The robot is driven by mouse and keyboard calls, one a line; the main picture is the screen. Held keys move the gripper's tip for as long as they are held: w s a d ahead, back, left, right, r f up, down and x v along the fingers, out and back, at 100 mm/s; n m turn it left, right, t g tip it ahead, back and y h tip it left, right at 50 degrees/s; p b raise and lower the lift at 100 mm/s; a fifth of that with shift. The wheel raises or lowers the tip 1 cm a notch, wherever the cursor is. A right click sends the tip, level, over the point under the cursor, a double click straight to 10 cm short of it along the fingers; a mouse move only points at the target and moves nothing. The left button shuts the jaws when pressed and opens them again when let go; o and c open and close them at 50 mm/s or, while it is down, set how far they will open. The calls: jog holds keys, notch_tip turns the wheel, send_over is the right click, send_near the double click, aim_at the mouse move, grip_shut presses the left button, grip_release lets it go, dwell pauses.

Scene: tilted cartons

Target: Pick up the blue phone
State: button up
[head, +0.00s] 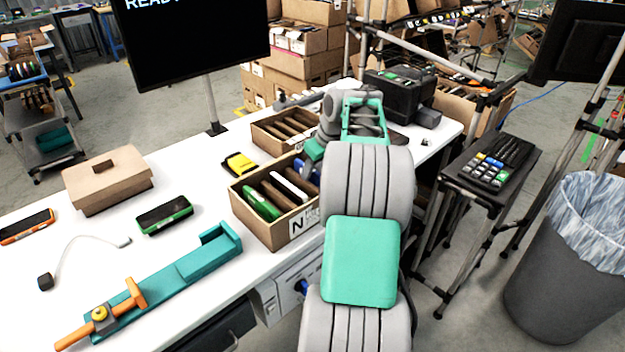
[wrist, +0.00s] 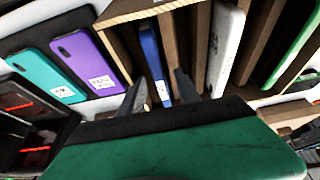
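The blue phone (wrist: 150,55) stands on edge in a slot of a tilted carton (wrist: 160,9), with a white label low on its face. In the head view only a small blue part (head: 309,170) shows at the right end of the front carton (head: 266,233), beside my arm. My gripper (wrist: 160,88) is open and empty. Its two dark fingers point toward the slot, one on each side of the phone's line. I cannot tell whether they touch it. In the head view my arm hides most of the gripper.
A white phone (wrist: 223,50) and wooden dividers stand right of the blue phone. A green phone (head: 262,204) is in the same carton. A second carton (head: 268,137) stands behind. Purple (wrist: 92,60) and teal (wrist: 46,75) phones lie left in the wrist view.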

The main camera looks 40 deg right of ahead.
grip_shut()
dwell(0.5)
